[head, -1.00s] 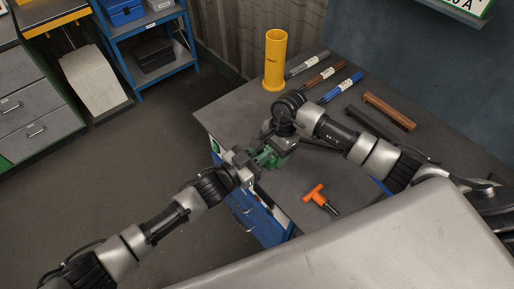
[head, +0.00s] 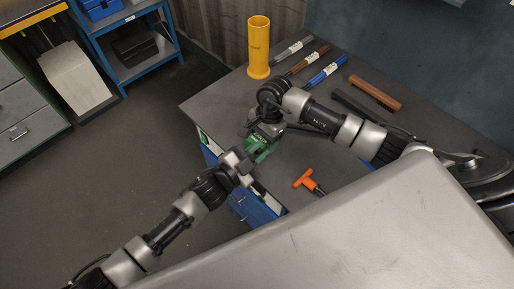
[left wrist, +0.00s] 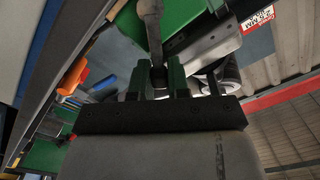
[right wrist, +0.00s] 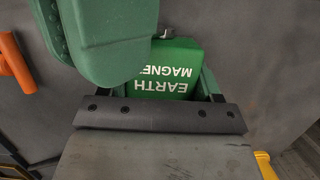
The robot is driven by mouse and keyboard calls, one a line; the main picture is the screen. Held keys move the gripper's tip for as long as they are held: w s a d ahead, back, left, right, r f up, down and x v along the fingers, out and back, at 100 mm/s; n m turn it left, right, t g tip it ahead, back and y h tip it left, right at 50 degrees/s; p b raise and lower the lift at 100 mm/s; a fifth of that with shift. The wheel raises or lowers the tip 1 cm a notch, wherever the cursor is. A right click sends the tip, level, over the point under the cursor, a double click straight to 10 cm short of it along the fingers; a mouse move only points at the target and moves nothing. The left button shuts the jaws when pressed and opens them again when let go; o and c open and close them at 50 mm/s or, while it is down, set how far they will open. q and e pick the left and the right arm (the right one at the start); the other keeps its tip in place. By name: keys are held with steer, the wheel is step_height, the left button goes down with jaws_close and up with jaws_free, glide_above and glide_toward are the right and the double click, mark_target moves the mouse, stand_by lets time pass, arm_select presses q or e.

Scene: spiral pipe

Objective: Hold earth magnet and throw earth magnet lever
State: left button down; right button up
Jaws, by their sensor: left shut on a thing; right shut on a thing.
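The earth magnet (head: 259,150) is a green block at the near left edge of the dark bench. Its white "EARTH MAGNET" label (right wrist: 165,75) shows upside down in the right wrist view. My right gripper (head: 263,128) is shut on the magnet from above, with its green fingers on either side. My left gripper (head: 246,160) reaches the magnet's near left side. In the left wrist view, its green fingertips (left wrist: 158,78) are shut on the end of a grey lever (left wrist: 150,22). My right arm and wrist hide part of the magnet in the head view.
An orange-handled tool (head: 305,180) lies to the right of the magnet. A yellow cylinder (head: 259,48) stands at the back of the bench, beside several coloured bars such as the blue one (head: 327,70). Open floor (head: 125,165) lies left of the bench.

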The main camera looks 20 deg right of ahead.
arm_select(q)
steer(key=shift+f, duration=0.1)
steer(key=c, duration=1.1)
jaws_free()
steer(key=v, duration=1.2)
arm_select(e)
steer(key=o, duration=1.1)
